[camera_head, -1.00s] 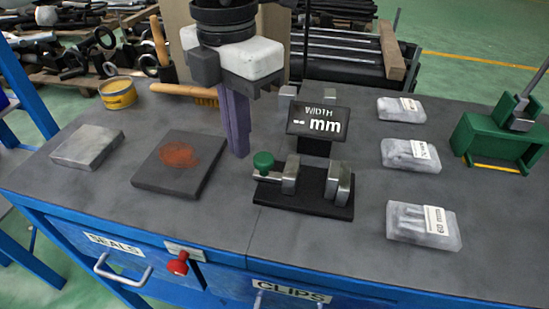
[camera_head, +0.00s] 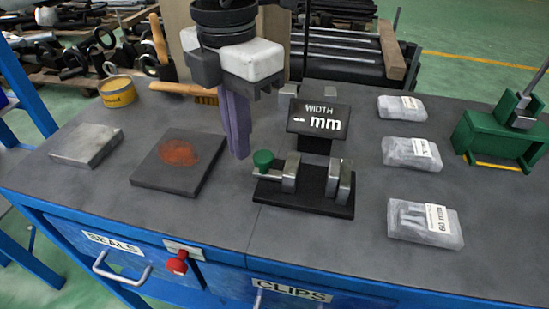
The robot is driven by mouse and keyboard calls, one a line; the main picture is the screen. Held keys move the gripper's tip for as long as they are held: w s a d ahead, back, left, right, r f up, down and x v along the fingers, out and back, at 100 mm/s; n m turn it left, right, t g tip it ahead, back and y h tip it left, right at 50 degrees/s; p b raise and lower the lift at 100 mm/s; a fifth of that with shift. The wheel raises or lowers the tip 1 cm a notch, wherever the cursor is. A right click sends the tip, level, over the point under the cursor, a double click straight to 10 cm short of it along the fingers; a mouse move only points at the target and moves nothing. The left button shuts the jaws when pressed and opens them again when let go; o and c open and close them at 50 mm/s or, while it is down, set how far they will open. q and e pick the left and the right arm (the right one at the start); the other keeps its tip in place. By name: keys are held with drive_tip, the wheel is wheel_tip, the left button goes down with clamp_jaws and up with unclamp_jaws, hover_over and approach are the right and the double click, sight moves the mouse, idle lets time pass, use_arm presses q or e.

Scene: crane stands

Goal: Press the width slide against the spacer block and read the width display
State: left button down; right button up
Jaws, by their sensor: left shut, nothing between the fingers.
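The width gauge has a black base (camera_head: 270,198) near the table's middle. Its slide (camera_head: 291,172) is a metal jaw with a green knob (camera_head: 263,159) on its left. A gap separates it from metal pieces at the right end; one, perhaps the spacer block (camera_head: 333,178), stands close to the end jaw (camera_head: 345,188). The width display (camera_head: 319,118) behind reads dashes and "mm". My left gripper (camera_head: 240,155) points down with its purple fingers together and empty, left of and behind the green knob, apart from it. My right gripper is not in view.
Several clear packs (camera_head: 425,222) lie at right, beside a green clamp-like tool (camera_head: 500,135). A dark plate (camera_head: 165,178) with a rusty patch, a grey block (camera_head: 87,146), a yellow tin (camera_head: 117,92) and a wooden-handled brush (camera_head: 183,89) lie at left. The table before the gauge is clear.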

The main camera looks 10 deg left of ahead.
use_arm(q)
drive_tip(key=shift+f+b, duration=0.8)
drive_tip(key=shift+f, duration=0.35)
